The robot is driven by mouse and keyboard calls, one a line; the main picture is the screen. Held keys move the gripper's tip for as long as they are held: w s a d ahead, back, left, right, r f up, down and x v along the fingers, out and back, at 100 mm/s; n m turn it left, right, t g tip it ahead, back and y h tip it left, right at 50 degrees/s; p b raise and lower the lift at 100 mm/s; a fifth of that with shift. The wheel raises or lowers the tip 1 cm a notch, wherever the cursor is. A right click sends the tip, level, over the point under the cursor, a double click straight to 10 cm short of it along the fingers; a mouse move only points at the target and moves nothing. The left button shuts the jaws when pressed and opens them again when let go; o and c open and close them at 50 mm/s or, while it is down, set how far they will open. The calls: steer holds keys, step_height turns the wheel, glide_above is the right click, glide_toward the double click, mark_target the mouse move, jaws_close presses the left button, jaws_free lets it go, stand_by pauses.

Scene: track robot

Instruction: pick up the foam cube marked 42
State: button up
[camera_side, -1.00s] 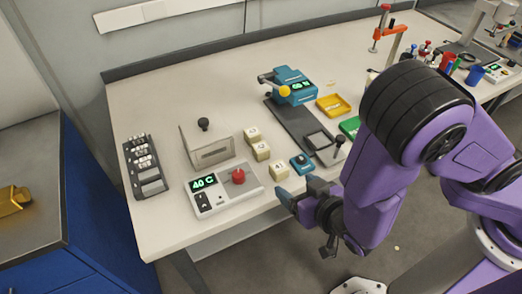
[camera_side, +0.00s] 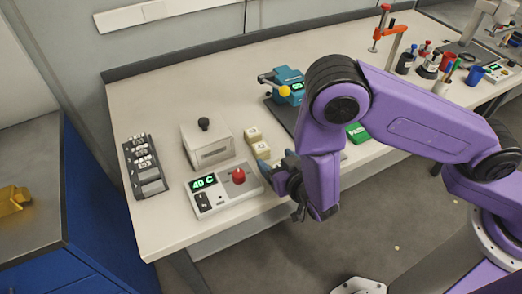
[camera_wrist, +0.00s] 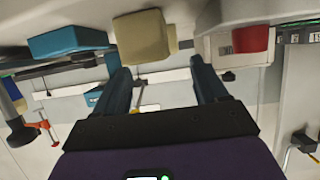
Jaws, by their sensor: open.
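Two cream foam cubes show in the side view, a far one (camera_side: 252,134) and a nearer one (camera_side: 261,150). Marks on their tops are too small to read, so I cannot tell which is 42. My gripper (camera_side: 279,170) is low over the table's front edge and hides the place of a third cube. In the wrist view a cream cube (camera_wrist: 145,37) lies ahead of my open, empty fingers (camera_wrist: 158,70), roughly between their tips. No number shows on it there.
A controller with a red knob (camera_side: 239,176) and a 40 C display sits left of my gripper. Behind it is a whitish box (camera_side: 207,147) with a black knob. A blue block (camera_wrist: 68,40) is beside the cube in the wrist view. A black rack (camera_side: 146,165) stands far left.

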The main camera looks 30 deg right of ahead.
mark_target(263, 150)
steer(key=shift+a+x, duration=0.15)
steer(key=shift+x, duration=1.25)
steer(key=shift+a+x, duration=0.2)
steer(key=shift+x, duration=1.25)
steer(key=shift+r, duration=0.2)
steer(key=c, duration=1.1)
